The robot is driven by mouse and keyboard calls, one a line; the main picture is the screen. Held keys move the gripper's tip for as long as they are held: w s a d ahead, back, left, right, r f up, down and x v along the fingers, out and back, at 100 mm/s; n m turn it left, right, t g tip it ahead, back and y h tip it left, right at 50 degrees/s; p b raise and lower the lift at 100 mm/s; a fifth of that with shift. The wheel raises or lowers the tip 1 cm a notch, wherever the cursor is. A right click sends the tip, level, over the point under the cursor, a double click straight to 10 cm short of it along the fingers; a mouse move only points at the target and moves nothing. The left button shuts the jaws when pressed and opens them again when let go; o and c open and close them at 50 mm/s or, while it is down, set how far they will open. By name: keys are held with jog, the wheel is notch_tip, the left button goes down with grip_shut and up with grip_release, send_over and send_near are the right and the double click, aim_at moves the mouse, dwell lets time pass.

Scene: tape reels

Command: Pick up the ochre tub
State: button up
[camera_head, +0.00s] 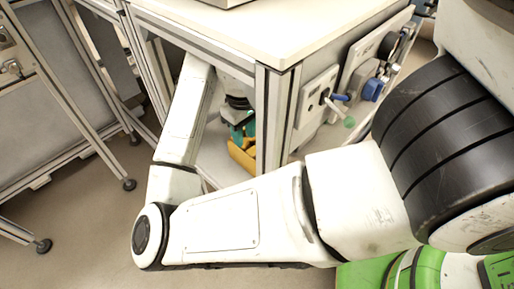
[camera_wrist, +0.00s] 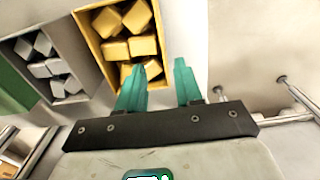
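The ochre tub (camera_wrist: 84,32) is open-topped and filled with several yellow blocks, at the top middle of the wrist view. In the head view the ochre tub (camera_head: 240,156) shows only in part, behind a frame post under the bench top. Whether a finger touches the tub is unclear. In the head view my gripper (camera_head: 244,131) is just above the tub.
A tub with several grey blocks (camera_wrist: 50,62) stands left of the ochre tub. A green thing (camera_wrist: 12,85) is at the far left edge. The pale surface right of the ochre tub looks bare.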

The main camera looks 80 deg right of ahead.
aim_at(246, 169)
jog(key=f+b, duration=0.7)
jog(key=f, duration=0.4)
jog(key=shift+a, duration=0.2)
jog(key=shift+c, duration=0.2)
jog(key=shift+r, duration=0.1)
grip_shut()
